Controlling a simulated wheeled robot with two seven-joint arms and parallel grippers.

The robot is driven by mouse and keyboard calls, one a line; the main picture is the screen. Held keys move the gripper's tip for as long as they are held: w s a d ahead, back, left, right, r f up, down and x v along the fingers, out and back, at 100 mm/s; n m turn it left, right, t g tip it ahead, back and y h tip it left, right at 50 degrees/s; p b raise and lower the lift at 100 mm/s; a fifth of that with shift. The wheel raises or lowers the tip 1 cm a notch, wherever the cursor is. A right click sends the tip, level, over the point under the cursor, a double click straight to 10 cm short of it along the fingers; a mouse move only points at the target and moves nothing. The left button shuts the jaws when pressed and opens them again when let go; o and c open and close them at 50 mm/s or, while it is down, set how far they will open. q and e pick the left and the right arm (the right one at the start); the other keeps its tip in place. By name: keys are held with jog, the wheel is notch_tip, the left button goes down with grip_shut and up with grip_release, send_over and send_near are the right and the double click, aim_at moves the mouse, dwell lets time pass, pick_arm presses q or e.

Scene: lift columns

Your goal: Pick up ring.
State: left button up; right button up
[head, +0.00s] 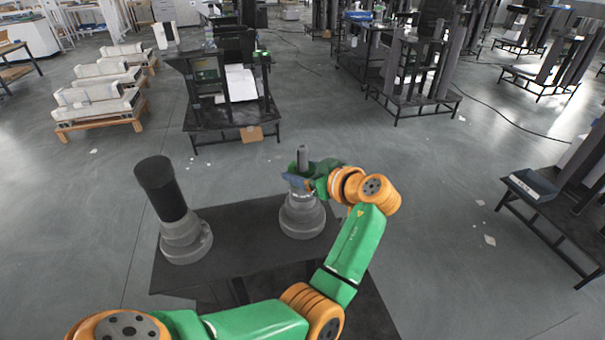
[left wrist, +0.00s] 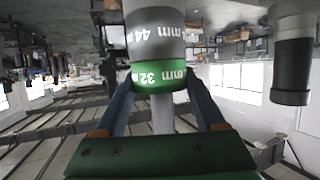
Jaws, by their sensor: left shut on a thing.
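A green ring marked "32 mm" (left wrist: 160,78) is around the slim grey post (head: 303,153) of the right-hand column in the head view. My left gripper (head: 298,181) is shut on this ring, with a blue finger on each side of it in the left wrist view. That view is upside down. A wider grey section marked "44 mm" (left wrist: 155,35) lies just beyond the ring, on the base side. The stepped grey base (head: 302,222) stands upright on the dark table. My right gripper is not in view.
A second column with a black cylinder (head: 162,188) on a grey base (head: 186,243) stands at the table's left. The dark table (head: 245,235) is bare between the columns. Other stands and wooden pallets (head: 100,122) are farther off across open floor.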

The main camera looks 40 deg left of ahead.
pick_arm(q)
jog(key=shift+f, duration=0.1)
notch_tip(320, 180, up, 18)
jog(key=b, duration=0.2)
jog(key=shift+a, duration=0.15)
jog(key=shift+w, duration=0.1)
